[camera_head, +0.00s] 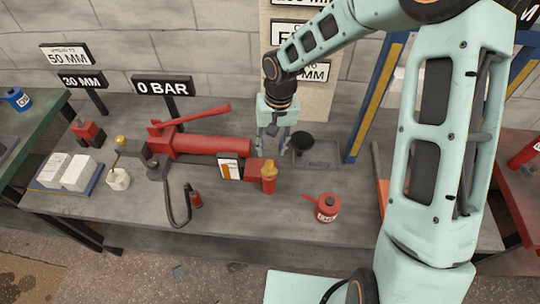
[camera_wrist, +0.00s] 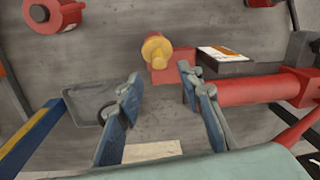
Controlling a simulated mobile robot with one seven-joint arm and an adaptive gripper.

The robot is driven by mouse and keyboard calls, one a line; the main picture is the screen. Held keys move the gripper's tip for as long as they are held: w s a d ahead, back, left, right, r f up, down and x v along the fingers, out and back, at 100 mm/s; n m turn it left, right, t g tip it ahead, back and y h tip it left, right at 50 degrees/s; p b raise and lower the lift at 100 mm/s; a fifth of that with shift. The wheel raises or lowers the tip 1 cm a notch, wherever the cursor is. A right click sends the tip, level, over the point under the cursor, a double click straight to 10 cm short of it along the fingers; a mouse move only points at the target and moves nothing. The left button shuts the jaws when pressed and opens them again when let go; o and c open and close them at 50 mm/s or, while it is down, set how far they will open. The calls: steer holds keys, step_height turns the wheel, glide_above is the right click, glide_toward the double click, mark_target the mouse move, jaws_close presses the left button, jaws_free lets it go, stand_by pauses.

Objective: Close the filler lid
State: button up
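A red hand pump (camera_head: 210,145) with a long red lever lies on the grey bench; its body shows at the right of the wrist view (camera_wrist: 250,92). A red block with an upright yellow-topped red fitting (camera_head: 269,178) stands at its right end; the fitting (camera_wrist: 157,50) is top centre in the wrist view. I cannot tell which part is the filler lid or whether it is open. My gripper (camera_head: 272,145) points down just behind the pump's right end. Its blue fingers (camera_wrist: 163,108) are wide apart, with nothing between them.
A grey tray (camera_head: 325,158) with a black cup (camera_head: 303,142) lies right of my gripper. A red can (camera_head: 327,208) stands nearer the front. A blue-and-yellow post (camera_head: 372,100) rises at the right. A white mug (camera_head: 118,179) stands left.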

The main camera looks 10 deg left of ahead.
mark_target(269, 161)
steer(key=shift+a+f, duration=0.2)
steer(key=shift+f, duration=2.55)
steer(key=shift+c, duration=0.4)
jaws_close()
